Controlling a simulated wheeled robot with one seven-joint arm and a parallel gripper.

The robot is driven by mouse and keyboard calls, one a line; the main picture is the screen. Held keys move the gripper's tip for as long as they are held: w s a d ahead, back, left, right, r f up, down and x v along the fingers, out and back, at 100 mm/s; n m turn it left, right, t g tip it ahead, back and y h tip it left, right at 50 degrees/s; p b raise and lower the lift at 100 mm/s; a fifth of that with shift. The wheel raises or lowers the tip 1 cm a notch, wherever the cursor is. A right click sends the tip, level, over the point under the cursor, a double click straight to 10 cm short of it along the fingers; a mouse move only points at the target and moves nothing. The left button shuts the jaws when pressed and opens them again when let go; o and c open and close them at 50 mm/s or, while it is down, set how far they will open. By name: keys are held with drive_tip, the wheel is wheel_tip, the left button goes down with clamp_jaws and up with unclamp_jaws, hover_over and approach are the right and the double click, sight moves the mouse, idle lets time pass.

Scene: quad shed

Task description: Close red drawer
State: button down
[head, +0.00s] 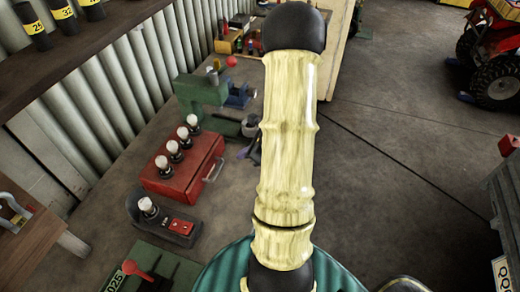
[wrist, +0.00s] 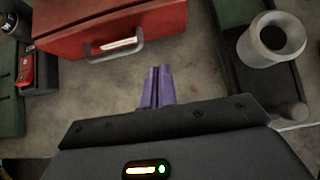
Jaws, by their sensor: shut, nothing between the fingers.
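The red drawer unit (head: 178,168) stands on the bench at the left in the head view, with several white-topped bulbs on its top. Its metal handle (head: 213,171) faces right, toward my arm. The wrist view shows the red front (wrist: 150,22) at the top, with the handle (wrist: 115,50) sticking out. I cannot tell how far out the drawer stands. My gripper's purple fingers (wrist: 157,72) are together and empty, apart from the handle, below it and to its right in the picture. In the head view my gripper (head: 251,151) is partly hidden behind my arm.
A green machine (head: 200,90) stands beyond the red unit, and a grey block with one bulb (head: 165,220) stands nearer. A grey cup-like part (wrist: 272,40) is at the right in the wrist view. Bare surface lies between my fingers and the handle.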

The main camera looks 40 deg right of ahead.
drive_tip(key=v, duration=0.6)
idle(0.4)
drive_tip(key=s+a+r+n+g+h, duration=0.1)
drive_tip(key=a+r+n+g+h, duration=0.1)
drive_tip(key=a+n, duration=0.9)
drive_tip(key=s+a+r+n+g+h, duration=0.1)
drive_tip(key=a+r+n+g+h, duration=0.1)
drive_tip(key=a+n, duration=0.9)
drive_tip(key=r+n+g, duration=0.1)
drive_tip(key=n, duration=0.7)
drive_tip(key=shift+r, duration=0.3)
drive_tip(key=shift+s+a, duration=0.15)
